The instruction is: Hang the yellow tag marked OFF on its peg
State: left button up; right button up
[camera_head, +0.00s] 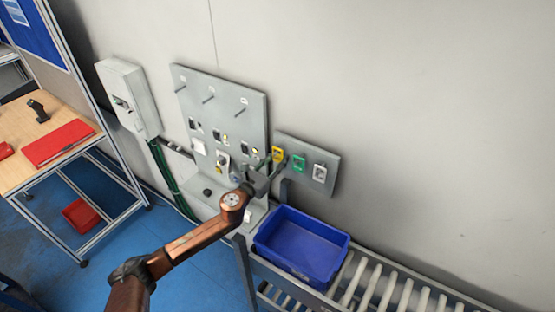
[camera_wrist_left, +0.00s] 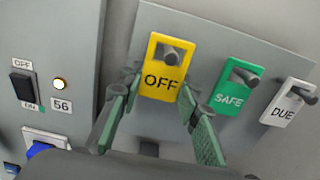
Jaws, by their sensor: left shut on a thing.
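The yellow tag marked OFF (camera_wrist_left: 160,84) is upright against the small grey board (camera_wrist_left: 215,35), at the left of a row of tags. A grey peg (camera_wrist_left: 172,55) sticks out through the slot at its top. My left gripper (camera_wrist_left: 158,95) is shut on the tag, with one green-padded finger at each side edge. In the head view the yellow tag (camera_head: 278,153) shows just beyond my left gripper (camera_head: 264,174), which partly hides the area below it. My right gripper is not in view.
The green SAFE tag (camera_wrist_left: 236,87) and white DUE tag (camera_wrist_left: 289,103) hang close by on the right. A larger switch panel (camera_head: 222,100) stands on the left, with a 56 label (camera_wrist_left: 62,105). A blue bin (camera_head: 300,240) sits below by the roller conveyor (camera_head: 385,296).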

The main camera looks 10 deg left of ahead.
aim_at(277, 160)
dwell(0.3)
pick_arm(q)
jog(key=o, duration=1.3)
jog(key=shift+c, duration=0.2)
jog(key=shift+o, duration=0.2)
jog(key=shift+p+v, duration=0.7)
jog(key=shift+v, duration=1.85)
jog(key=shift+p+v, duration=0.3)
jog(key=shift+v, duration=2.2)
